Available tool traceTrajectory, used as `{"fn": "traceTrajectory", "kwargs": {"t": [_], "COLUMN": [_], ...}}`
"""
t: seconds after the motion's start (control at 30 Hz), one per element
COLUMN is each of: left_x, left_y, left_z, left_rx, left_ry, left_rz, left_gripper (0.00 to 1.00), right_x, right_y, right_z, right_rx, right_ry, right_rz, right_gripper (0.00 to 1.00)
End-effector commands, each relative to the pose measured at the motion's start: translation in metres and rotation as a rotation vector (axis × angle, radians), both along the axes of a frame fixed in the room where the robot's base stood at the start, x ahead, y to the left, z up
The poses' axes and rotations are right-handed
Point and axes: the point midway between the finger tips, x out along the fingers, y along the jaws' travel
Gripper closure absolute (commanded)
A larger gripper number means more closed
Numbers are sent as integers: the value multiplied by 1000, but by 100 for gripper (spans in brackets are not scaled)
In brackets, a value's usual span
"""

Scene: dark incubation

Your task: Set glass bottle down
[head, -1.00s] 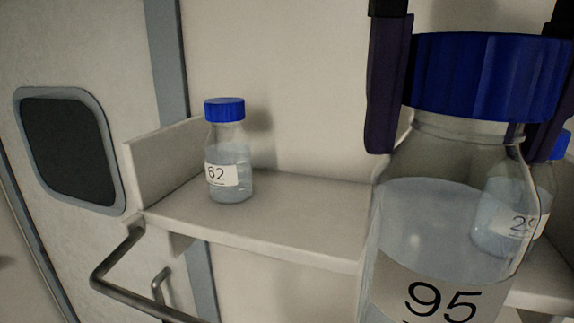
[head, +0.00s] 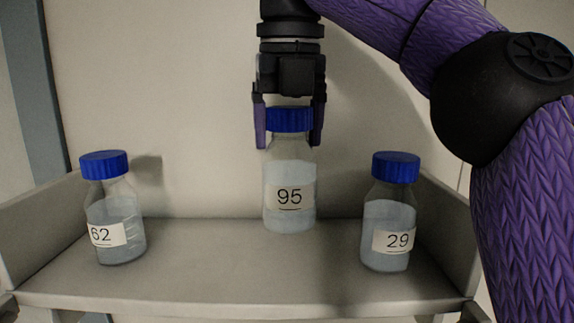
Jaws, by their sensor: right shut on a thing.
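A glass bottle labelled 95 (head: 289,197), with a blue cap and clear liquid, is upright at the back middle of the shelf (head: 240,288). My right gripper (head: 289,140) comes from above and is shut on its blue cap, one finger on each side. The bottle's base shows near the shelf's back edge. I cannot tell whether it touches the shelf or hangs just above it. My left gripper is not in view.
A bottle labelled 62 (head: 115,214) stands at the shelf's left, and a bottle labelled 29 (head: 388,216) stands at the right. Low side walls bound the shelf. Its front middle is clear. My right arm fills the upper right.

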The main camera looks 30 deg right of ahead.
Motion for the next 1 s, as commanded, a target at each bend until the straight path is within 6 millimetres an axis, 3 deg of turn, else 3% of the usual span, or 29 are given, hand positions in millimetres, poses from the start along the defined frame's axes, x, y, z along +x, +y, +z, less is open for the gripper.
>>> {"fn": "traceTrajectory", "kwargs": {"t": [0.27, 0.47, 0.83, 0.87, 0.93, 1.0], "left_x": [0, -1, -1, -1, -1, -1], "left_y": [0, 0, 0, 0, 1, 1], "left_z": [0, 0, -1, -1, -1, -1], "left_rx": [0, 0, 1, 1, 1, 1], "left_ry": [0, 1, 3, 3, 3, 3], "left_rz": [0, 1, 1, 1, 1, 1], "left_gripper": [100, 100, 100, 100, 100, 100], "right_x": [-1, 1, 2, 2, 3, 2], "right_y": [0, -1, -2, -2, -2, -2], "right_z": [-21, -51, -56, -56, -56, -56], "right_rx": [1, 1, -1, -2, -2, -2], "right_ry": [-10, -15, -17, -17, -17, -17], "right_rz": [3, -1, -1, -2, -2, -2], "right_gripper": [100, 100, 100, 16, 1, 0]}}
